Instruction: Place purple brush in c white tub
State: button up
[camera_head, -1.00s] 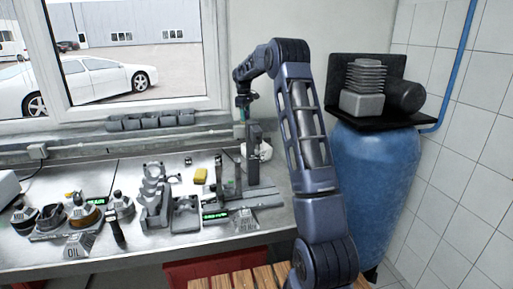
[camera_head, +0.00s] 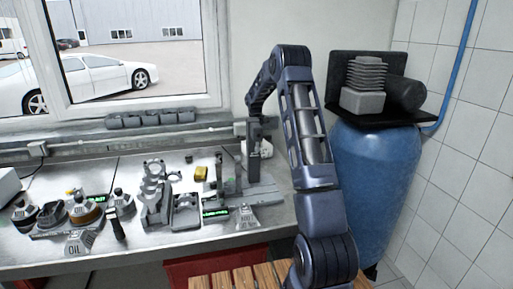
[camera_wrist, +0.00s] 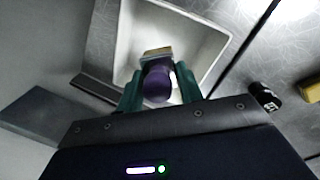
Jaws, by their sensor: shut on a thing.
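In the wrist view, my gripper (camera_wrist: 158,88) has its green fingers closed on the purple brush (camera_wrist: 157,86). The brush's round purple end faces the camera, and its pale, flat far end (camera_wrist: 157,53) points away. The brush overlaps the opening of a white tub (camera_wrist: 205,40) with a square, rounded rim. I cannot tell how high above the tub it is. In the head view, part of a white tub (camera_head: 266,149) shows at the back of the bench, behind a dark upright block. No letter on the tub is readable.
A yellow block (camera_head: 201,174) and a small black cylinder (camera_wrist: 265,97) lie to one side. Metal engine parts (camera_head: 157,200) and several bottles crowd the bench's left. A window wall is behind.

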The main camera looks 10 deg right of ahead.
jog(key=shift+f, duration=3.15)
jog(key=shift+f, duration=0.15)
jog(key=o, duration=1.2)
jog(key=r, duration=0.8)
jog(key=a+r, duration=0.1)
jog(key=r, duration=0.3)
jog(key=shift+s+r, duration=0.1)
jog(key=shift+s, duration=0.3)
